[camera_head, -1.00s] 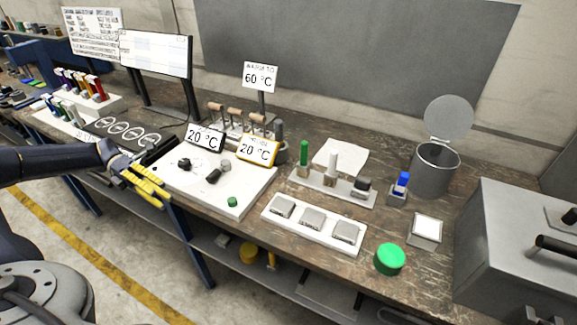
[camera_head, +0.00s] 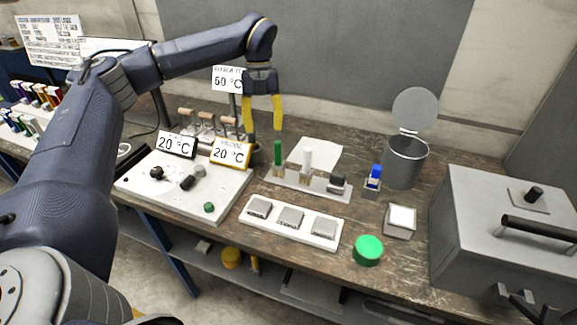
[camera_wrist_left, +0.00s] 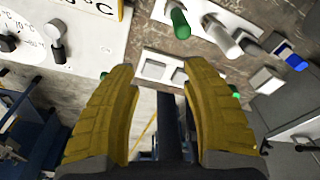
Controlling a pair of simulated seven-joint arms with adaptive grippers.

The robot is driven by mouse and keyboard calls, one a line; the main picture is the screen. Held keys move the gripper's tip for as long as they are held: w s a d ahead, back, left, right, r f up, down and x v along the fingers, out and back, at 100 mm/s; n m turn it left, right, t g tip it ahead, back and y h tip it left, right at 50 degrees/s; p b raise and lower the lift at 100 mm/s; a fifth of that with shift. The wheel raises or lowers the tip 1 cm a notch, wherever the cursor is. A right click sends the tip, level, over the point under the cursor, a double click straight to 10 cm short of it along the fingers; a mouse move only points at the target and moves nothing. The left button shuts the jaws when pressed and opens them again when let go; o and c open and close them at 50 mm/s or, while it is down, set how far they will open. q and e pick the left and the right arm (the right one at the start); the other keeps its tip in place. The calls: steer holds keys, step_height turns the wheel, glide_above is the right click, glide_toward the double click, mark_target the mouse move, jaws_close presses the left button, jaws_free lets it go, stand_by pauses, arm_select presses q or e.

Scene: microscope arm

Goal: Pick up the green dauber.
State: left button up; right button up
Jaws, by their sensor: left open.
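The green dauber (camera_head: 278,153) stands upright at the left end of a light rack (camera_head: 310,187), with a white dauber (camera_head: 307,159) and a dark one (camera_head: 337,182) to its right. My left gripper (camera_head: 264,130) hangs fingers-down from above, its yellow fingers apart and empty, above and slightly left of the green dauber. In the left wrist view the green dauber (camera_wrist_left: 180,24) shows beyond the open fingers (camera_wrist_left: 158,72), near the top middle. The fingers do not enclose it. My right gripper is not in view.
A blue-topped item (camera_head: 374,174) and open metal canister (camera_head: 405,158) stand right of the rack. A white tray with grey squares (camera_head: 291,218) lies in front. A white panel with knobs (camera_head: 183,186) and 20 °C signs (camera_head: 231,154) is at left. A grey box (camera_head: 500,230) stands right.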

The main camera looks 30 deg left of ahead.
arm_select(q)
step_height(320, 180, up, 3)
steer(key=w+d+n+t+y, duration=0.1)
steer(key=w+d, duration=0.1)
steer(key=w, duration=0.1)
glide_toward(278, 158)
steer(key=shift+n, duration=0.3)
steer(key=f, duration=0.6)
steer(key=shift+w+a+f, duration=0.1)
steer(key=shift+w+a, duration=0.05)
steer(key=shift+w, duration=0.1)
steer(key=shift+w+f, duration=0.15)
steer(key=shift+f, duration=2.4)
jaws_close()
